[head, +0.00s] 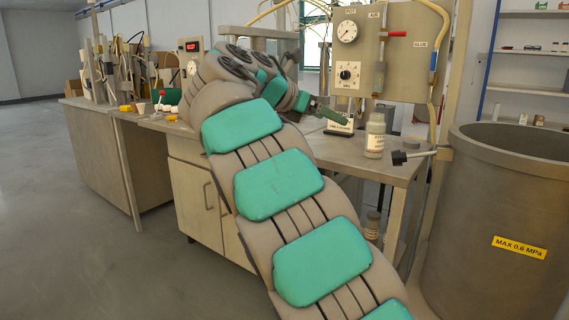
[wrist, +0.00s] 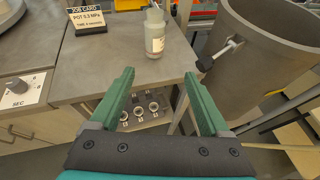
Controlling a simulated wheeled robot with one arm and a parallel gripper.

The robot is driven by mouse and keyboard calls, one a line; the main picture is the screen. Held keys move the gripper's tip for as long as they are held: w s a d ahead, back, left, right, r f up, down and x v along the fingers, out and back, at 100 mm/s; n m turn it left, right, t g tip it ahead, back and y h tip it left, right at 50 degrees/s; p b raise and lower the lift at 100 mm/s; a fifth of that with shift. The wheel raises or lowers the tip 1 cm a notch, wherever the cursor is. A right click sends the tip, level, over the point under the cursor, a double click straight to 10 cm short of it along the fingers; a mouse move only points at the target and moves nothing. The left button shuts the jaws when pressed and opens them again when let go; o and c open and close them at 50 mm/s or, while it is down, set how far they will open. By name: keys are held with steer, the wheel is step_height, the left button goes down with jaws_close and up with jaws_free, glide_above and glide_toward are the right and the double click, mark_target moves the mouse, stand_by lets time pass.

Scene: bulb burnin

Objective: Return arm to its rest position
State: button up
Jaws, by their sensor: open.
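My arm reaches from the lower right of the head view up to the workbench (head: 398,172), in grey and green segments. My gripper (wrist: 160,85) shows in the wrist view with its two green fingers wide apart and nothing between them. It is over the bench's front edge. In the head view the gripper (head: 330,112) is small, near the job card, and partly hidden by my arm.
A white-labelled bottle (head: 375,136) and a job card (wrist: 86,19) stand on the bench. A large grey pot (head: 500,215) with a black-ended handle (wrist: 205,62) stands to the right. Small ring-shaped parts (wrist: 138,112) lie below the bench top. Open floor (head: 70,230) lies at left.

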steer(key=s+d+f+m+g+y, duration=0.3)
steer(key=s+d+f+m+g, duration=0.3)
steer(key=s+d+f+m, duration=0.85)
steer(key=s+a+f+m+g+y, duration=0.1)
steer(key=s+a+f+m+y, duration=0.1)
steer(key=s+f, duration=0.5)
steer(key=s+a+f+m+g+y, duration=0.1)
steer(key=s+f+m, duration=0.4)
steer(key=s, duration=0.9)
steer(key=s+a+f+m+g+y, duration=0.2)
steer(key=s+a+f+m+y, duration=0.1)
steer(key=s+f, duration=0.7)
steer(key=shift+s+a+f+y, duration=0.3)
steer(key=shift+s+a+y, duration=0.25)
steer(key=shift+a, duration=0.6)
